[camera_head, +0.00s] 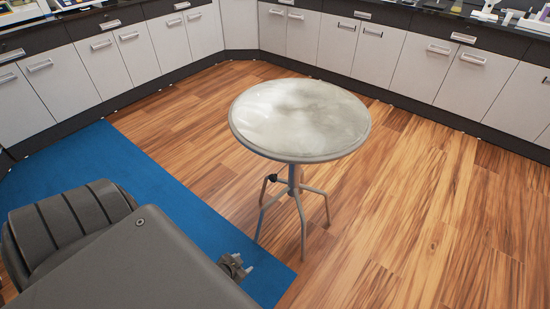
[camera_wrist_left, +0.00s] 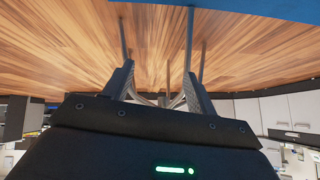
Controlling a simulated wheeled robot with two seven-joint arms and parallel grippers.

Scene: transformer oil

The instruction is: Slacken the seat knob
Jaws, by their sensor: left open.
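A stool with a round, pale, worn seat (camera_head: 299,118) stands upright on the wood floor, in the middle of the head view. Its seat knob (camera_head: 272,178) is a small dark piece on the left of the grey post, just under the seat. My left gripper (camera_head: 238,267) is low in the head view, left of and nearer than the stool's legs, apart from the knob. In the left wrist view, which looks upside down, its two fingers (camera_wrist_left: 158,72) are spread with nothing held. Thin stool legs (camera_wrist_left: 190,35) show beyond them; I cannot make out the knob there. My right gripper is out of view.
A blue mat (camera_head: 150,175) lies on the floor to the left, its edge near the stool's legs. White cabinets (camera_head: 303,36) with dark counters line the back and sides. The wood floor (camera_head: 400,230) right of the stool is clear.

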